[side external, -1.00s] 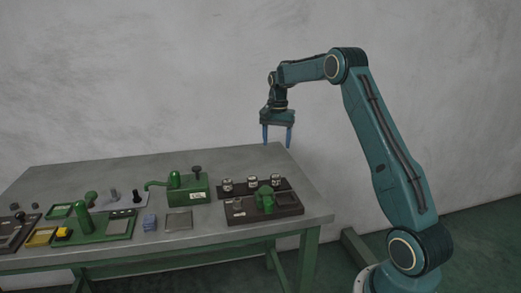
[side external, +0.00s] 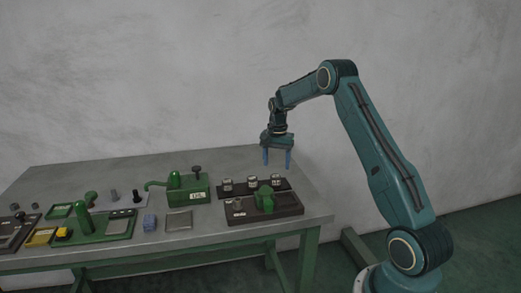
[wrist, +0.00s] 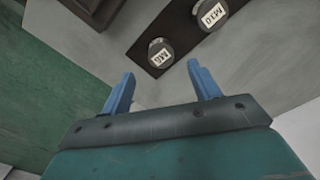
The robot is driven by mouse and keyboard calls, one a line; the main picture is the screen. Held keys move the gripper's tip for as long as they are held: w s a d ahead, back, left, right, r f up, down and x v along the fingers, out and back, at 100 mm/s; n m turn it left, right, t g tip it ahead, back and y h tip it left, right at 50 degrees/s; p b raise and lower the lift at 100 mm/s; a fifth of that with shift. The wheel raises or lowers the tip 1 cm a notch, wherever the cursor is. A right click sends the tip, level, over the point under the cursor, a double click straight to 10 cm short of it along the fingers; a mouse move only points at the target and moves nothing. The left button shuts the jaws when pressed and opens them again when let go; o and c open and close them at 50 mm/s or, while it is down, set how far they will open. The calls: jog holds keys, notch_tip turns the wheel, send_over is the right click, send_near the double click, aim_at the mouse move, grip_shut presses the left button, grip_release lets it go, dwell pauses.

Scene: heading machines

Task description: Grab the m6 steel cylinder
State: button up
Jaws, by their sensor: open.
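Three short steel cylinders with white labels stand in a row on a dark strip at the right of the table. In the wrist view the end cylinder's label seems to read M6 (wrist: 161,54), and its neighbour reads M10 (wrist: 210,14). The M6 cylinder appears to be the right one (side external: 275,183) in the side view, where labels are too small to read. My gripper (side external: 277,162) is open and empty, above and slightly behind that end of the strip. In the wrist view my gripper (wrist: 161,71) has the M6 cylinder beyond and between its fingertips.
A dark tray with a green fixture (side external: 265,198) stands just in front of the strip. A green lever machine (side external: 187,188) is to the left, with a grey plate (side external: 179,221) before it. The back of the table is clear.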

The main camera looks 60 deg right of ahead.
aim_at(275, 176)
jog(key=shift+f, duration=0.35)
jog(key=shift+a+f, duration=0.1)
jog(key=shift+f, duration=2.5)
jog(key=shift+w, duration=0.1)
jog(key=c, duration=1.3)
jog(key=shift+r, duration=0.2)
notch_tip(275, 176, up, 20)
jog(key=shift+f, duration=0.1)
